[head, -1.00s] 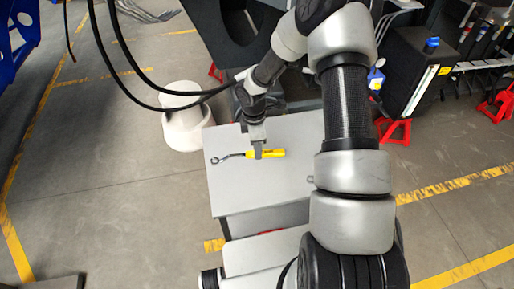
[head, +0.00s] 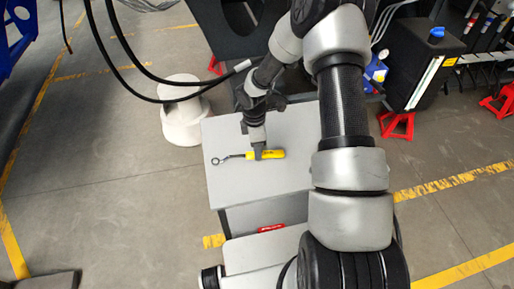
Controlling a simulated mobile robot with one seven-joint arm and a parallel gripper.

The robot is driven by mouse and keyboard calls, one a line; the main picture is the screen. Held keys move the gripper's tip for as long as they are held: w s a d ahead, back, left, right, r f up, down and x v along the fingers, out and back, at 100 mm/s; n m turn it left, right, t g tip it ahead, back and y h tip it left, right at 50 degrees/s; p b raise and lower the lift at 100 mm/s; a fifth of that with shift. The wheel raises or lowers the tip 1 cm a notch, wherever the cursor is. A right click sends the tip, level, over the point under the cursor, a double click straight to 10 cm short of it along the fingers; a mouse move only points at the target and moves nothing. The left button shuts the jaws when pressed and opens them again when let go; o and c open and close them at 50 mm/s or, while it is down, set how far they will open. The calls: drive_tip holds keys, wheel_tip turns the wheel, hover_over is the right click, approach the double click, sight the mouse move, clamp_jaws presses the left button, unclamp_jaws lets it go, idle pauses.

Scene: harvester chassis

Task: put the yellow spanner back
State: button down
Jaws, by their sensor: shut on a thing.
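The yellow spanner (head: 274,154) has a yellow handle and a dark shaft ending in a ring at the left. It lies along, or just above, the grey top of a cabinet (head: 240,184); I cannot tell whether it touches. My gripper (head: 258,156) points down onto the handle and is shut on it. The fingers hide a small part of the handle.
A red item (head: 271,228) shows at the cabinet's front, below the top. A white round bin (head: 184,122) stands on the floor at the back left. Black cables hang at upper left. Red stands (head: 397,125) and a black case (head: 418,65) are at the right.

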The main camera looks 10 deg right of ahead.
drive_tip(key=shift+f+b, duration=0.3)
drive_tip(key=shift+f, duration=0.35)
drive_tip(key=c, duration=1.5)
unclamp_jaws()
drive_tip(key=r, duration=1.7)
drive_tip(key=shift+a+r+p, duration=0.25)
drive_tip(key=shift+a+p, duration=0.15)
